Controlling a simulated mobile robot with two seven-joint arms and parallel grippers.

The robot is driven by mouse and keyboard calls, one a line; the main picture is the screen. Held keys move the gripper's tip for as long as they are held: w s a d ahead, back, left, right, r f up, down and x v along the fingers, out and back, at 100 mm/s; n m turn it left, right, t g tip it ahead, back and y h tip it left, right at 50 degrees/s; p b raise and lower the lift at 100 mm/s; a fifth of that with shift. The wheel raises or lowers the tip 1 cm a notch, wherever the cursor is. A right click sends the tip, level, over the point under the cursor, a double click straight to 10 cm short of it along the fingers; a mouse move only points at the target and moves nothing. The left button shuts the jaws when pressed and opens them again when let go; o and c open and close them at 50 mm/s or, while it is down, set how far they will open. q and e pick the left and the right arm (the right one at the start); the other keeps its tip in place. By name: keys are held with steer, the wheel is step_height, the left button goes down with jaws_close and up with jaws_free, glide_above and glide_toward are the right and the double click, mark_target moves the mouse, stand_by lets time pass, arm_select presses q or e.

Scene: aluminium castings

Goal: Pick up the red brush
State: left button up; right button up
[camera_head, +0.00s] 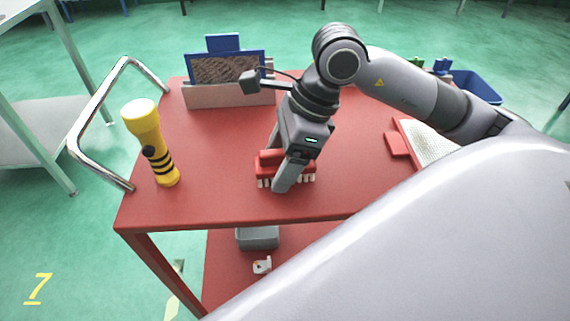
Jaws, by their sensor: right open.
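The red brush (266,164) lies on the red table top (225,205) near its front edge, with pale bristles along its front side. My right gripper (284,186) points down over the brush. One finger shows in front of the brush and hides its middle. The jaws are open; I cannot tell whether a finger touches the brush. My left gripper is not in view.
A yellow flashlight (150,140) stands at the table's left, by a metal handle (95,105). A holder with a blue-framed panel (228,95) stands at the back. A red-framed tray (397,145) lies to the right. A blue bin (475,86) is beyond. A grey box (257,238) sits below.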

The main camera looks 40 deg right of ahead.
mark_target(281, 150)
steer(key=c, duration=1.1)
steer(key=shift+r, duration=0.2)
step_height(281, 150, up, 20)
steer(key=p, duration=0.4)
steer(key=shift+f, duration=0.15)
steer(key=o, duration=0.5)
steer(key=c, duration=0.3)
